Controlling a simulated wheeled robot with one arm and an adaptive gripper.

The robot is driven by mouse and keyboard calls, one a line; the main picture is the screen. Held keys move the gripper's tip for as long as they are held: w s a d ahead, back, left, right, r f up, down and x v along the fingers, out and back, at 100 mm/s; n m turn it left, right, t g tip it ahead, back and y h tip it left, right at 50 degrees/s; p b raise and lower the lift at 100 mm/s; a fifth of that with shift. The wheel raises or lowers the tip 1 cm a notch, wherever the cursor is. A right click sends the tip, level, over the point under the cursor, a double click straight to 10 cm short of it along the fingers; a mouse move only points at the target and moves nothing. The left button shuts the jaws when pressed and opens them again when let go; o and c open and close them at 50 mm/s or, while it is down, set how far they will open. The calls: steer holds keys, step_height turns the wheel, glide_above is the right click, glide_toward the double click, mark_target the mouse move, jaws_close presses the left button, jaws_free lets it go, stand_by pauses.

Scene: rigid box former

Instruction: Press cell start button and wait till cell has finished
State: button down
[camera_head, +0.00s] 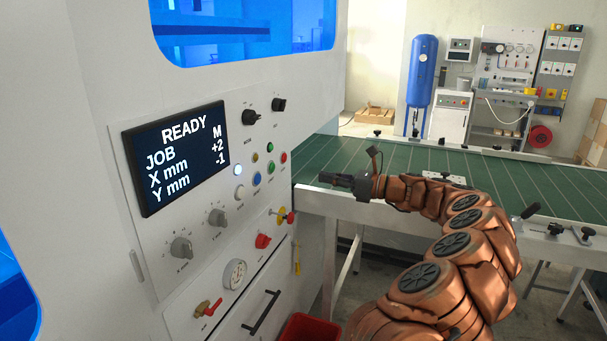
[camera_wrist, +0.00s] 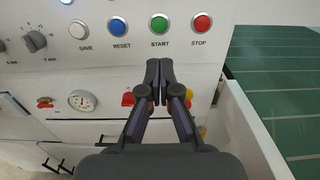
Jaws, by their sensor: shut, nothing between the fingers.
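The green START button (camera_wrist: 160,25) is in the wrist view, on the white panel, between the blue RESET button (camera_wrist: 118,27) and the red STOP button (camera_wrist: 202,23). In the head view the START button (camera_head: 270,147) is a small green button. My gripper (camera_wrist: 160,62) is shut and empty. Its tips appear just below the START label, and I cannot tell how far they are from the panel. In the head view my gripper (camera_head: 325,178) is to the right of the buttons, apart from them. The cell's screen (camera_head: 178,155) reads READY, JOB M, X mm +2, Y mm -1.
A white SAVE button (camera_wrist: 77,29), knobs (camera_head: 216,217), a gauge (camera_head: 234,273) and a red-yellow switch (camera_head: 285,216) are nearby on the panel. A green conveyor (camera_head: 400,158) runs to the right. A red bin (camera_head: 305,328) stands below the panel.

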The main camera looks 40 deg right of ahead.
mark_target(273, 168)
steer(key=p+x, duration=0.1)
steer(key=x, duration=1.2)
steer(key=shift+w+a, duration=0.1)
steer(key=shift+w, duration=0.05)
steer(key=shift+w+a+r, duration=0.1)
